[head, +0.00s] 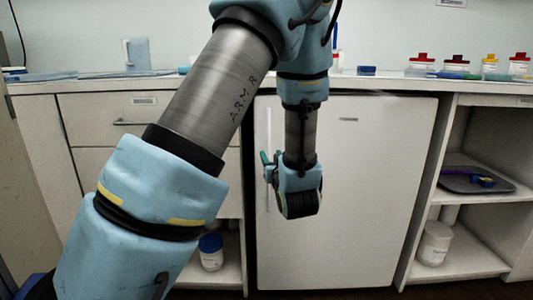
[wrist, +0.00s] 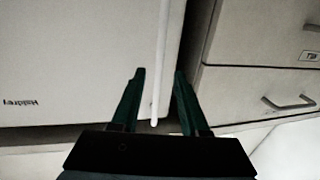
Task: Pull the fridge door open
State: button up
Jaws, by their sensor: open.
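The white fridge door (head: 375,190) stands under the counter in the head view, and looks shut. It also fills the left of the wrist view (wrist: 75,60). Its handle is a thin white vertical bar (head: 269,145) along the door's left edge. In the wrist view the handle (wrist: 160,70) runs between the two green fingers of my gripper (wrist: 157,75). The fingers are open on either side of the bar; I cannot tell whether they touch it. In the head view my gripper (head: 268,168) is at the handle, and my arm hides part of the door's left side.
Drawers (head: 95,110) with a bar handle are left of the fridge. Open shelves at right hold a grey tray (head: 477,181) and a white tub (head: 434,244). Several red- and yellow-capped jars (head: 420,65) stand on the counter. A blue-lidded jar (head: 211,252) is low left of the fridge.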

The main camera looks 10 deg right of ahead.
aim_at(269, 150)
jog(key=shift+w, duration=2.7)
jog(key=shift+c, duration=0.4)
grip_shut()
